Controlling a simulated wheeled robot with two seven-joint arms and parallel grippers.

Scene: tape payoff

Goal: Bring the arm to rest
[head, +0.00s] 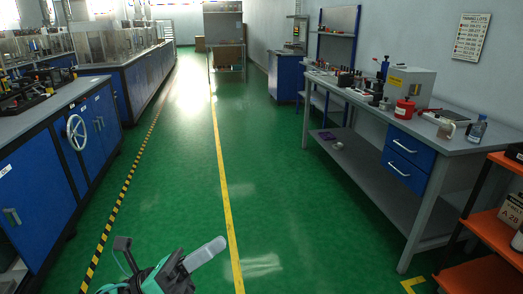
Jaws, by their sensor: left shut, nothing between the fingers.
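My left gripper (205,254) shows at the bottom of the head view, left of centre, above the green floor. Its pale finger points up and to the right. It is shut and empty, and it touches nothing that I can see. Only the end of that arm shows; the rest is below the picture. My right gripper is not in the head view.
A blue cabinet bench (45,150) with a handwheel stands on the left. A grey workbench (365,105) with tools, bottles and blue drawers stands on the right. An orange shelf (480,228) is at the lower right. The green aisle (270,190) between them is clear.

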